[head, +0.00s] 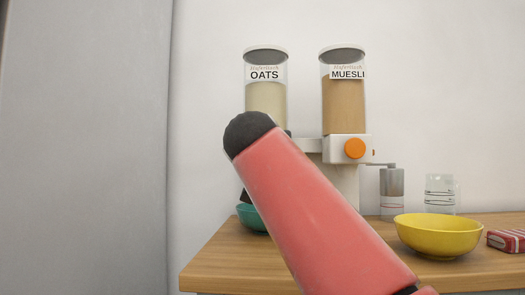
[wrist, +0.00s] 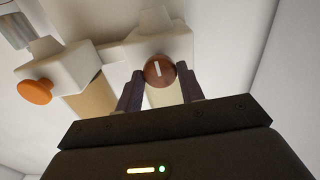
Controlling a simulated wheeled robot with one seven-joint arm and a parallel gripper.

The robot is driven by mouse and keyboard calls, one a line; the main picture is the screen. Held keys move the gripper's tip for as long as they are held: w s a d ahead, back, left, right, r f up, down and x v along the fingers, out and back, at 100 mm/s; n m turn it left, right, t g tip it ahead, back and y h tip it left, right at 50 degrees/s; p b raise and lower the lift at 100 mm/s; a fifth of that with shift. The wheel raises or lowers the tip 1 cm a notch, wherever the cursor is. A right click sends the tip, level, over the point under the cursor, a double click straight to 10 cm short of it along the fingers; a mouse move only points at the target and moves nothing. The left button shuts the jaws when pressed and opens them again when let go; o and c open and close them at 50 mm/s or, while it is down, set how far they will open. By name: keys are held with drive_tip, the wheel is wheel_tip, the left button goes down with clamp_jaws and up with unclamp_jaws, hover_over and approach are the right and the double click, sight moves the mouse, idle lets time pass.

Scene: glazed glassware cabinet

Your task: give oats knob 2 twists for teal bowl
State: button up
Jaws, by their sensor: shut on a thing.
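The oats dispenser (head: 266,95) is a clear cylinder labelled OATS, left of the muesli one, partly filled with pale grain. Its brown round knob (wrist: 159,71) with a white line mark shows in the wrist view; in the head view my arm hides it. My gripper (wrist: 160,84) is shut on this knob, one dark finger at each side. The white line stands near upright, tilted slightly. The teal bowl (head: 251,217) stands on the counter below the oats side, partly hidden behind my arm. Its contents are not visible.
The muesli dispenser (head: 343,95) has an orange knob (head: 355,149), also in the wrist view (wrist: 35,92). A yellow bowl (head: 438,234), a grey grinder (head: 392,190), glasses (head: 440,192) and a red striped item (head: 508,240) stand right on the wooden counter (head: 215,262).

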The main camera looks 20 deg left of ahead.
drive_tip(key=shift+f+m, duration=0.15)
drive_tip(key=shift+m, duration=0.25)
drive_tip(key=o, duration=1)
drive_tip(key=shift+s, duration=0.1)
drive_tip(key=b+v, duration=0.2)
drive_tip(key=v, duration=0.5)
drive_tip(key=shift+s+b, duration=0.3)
drive_tip(key=shift+b, duration=0.1)
